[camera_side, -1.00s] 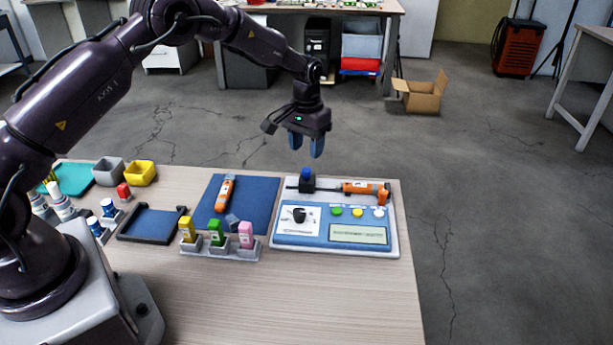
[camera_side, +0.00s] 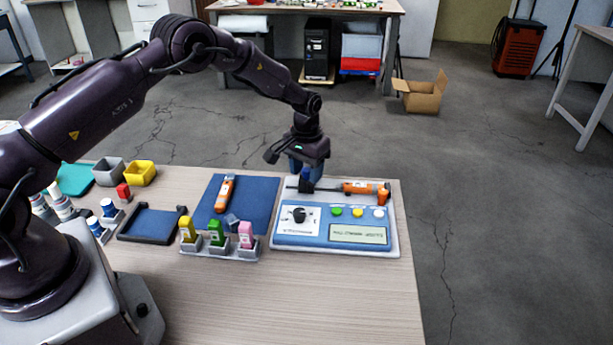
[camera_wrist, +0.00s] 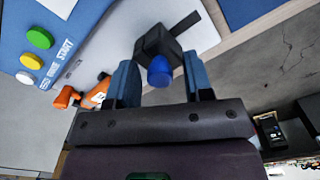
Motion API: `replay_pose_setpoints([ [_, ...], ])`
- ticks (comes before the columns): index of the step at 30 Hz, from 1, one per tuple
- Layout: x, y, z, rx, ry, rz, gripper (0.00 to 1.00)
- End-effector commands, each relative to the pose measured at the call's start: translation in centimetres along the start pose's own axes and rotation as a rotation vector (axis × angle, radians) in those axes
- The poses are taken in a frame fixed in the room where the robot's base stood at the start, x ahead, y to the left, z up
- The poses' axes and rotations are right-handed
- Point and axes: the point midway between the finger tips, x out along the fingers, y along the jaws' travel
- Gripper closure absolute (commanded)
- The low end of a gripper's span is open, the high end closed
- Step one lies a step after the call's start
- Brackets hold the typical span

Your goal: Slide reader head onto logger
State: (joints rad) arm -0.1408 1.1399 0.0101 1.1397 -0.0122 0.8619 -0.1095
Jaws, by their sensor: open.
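The reader head is a black block with a blue knob (camera_side: 306,186) on a dark rail at the back left of the white and blue station (camera_side: 283,240). An orange logger (camera_side: 358,188) lies to its right on the same station, apart from the head. My gripper (camera_side: 306,170) is low over the reader head, pointing down. In the wrist view my gripper (camera_wrist: 160,72) is open, with one blue finger on each side of the blue knob (camera_wrist: 159,72). The black block (camera_wrist: 157,42) lies just beyond. The orange logger (camera_wrist: 97,93) is partly hidden behind the left finger.
The station has a black dial, coloured buttons and a display (camera_side: 358,234). A second orange device (camera_side: 225,194) lies on a blue mat (camera_side: 258,205) to the left. A rack of coloured pieces (camera_side: 220,252) stands in front of the mat. The table's right edge is close to the station.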

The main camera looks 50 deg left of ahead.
Motion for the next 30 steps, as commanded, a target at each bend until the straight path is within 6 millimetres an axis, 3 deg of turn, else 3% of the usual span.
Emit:
replay_pose_setpoints([
  [3,0.0,0.0,0.0,0.000,0.000,0.000,0.53],
  [8,0.0,0.0,0.0,0.000,0.000,0.000,0.88],
  [30,0.0,1.4,-0.9,0.001,0.001,0.000,0.88],
])
